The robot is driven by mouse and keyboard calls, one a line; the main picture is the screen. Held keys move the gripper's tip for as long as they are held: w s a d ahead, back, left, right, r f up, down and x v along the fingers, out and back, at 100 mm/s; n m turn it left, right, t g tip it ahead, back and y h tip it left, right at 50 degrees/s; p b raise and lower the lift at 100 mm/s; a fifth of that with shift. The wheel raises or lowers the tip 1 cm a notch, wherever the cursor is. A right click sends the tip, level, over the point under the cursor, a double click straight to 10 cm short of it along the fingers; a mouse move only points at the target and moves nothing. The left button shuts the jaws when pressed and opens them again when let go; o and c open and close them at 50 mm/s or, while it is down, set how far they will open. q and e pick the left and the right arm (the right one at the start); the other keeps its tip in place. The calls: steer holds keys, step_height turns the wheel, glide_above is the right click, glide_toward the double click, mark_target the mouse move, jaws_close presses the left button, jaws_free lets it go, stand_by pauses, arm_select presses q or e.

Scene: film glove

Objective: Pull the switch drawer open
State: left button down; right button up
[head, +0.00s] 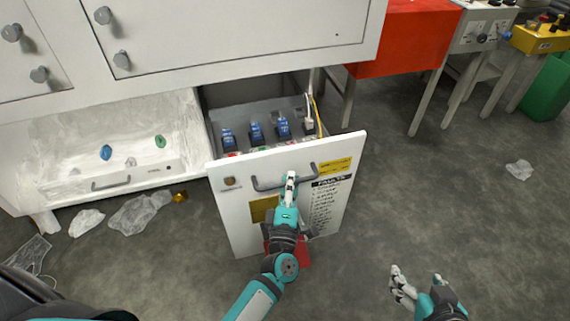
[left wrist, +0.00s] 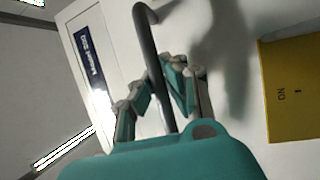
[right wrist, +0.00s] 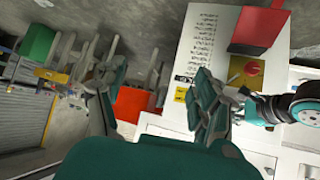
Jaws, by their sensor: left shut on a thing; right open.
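The switch drawer has a white front (head: 235,205) with a dark bar handle (head: 262,184), a yellow label and a FAULTS list. It stands pulled out from the cabinet, and blue switches (head: 256,133) show inside it. My left gripper (head: 290,182) is shut on the handle near its middle. In the left wrist view the dark handle (left wrist: 147,45) runs between the fingers (left wrist: 158,95). My right gripper (head: 420,282) is open and empty, low at the right over the floor. The right wrist view shows its spread fingers (right wrist: 155,100) and the drawer front (right wrist: 205,45).
A white open tray (head: 100,187) with a green and a blue item is at left. Crumpled clear film (head: 135,215) lies on the floor below it. A red-covered table (head: 405,35) and a green bin (head: 548,88) stand at right. The floor right of the drawer is mostly clear.

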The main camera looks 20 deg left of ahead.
arm_select(q)
steer(key=shift+s+d, duration=0.45)
steer(key=shift+s, duration=0.25)
arm_select(e)
steer(key=shift+s+d+f+g, duration=0.3)
steer(key=shift+s+f+g, duration=0.3)
steer(key=shift+s, duration=0.25)
arm_select(q)
steer(key=c, duration=1.3)
jaws_free()
steer(key=shift+c, duration=0.2)
steer(key=shift+s, duration=0.1)
steer(key=v, duration=1.1)
steer(key=shift+s+d, duration=0.15)
steer(key=shift+s, duration=0.25)
steer(key=shift+f, duration=0.1)
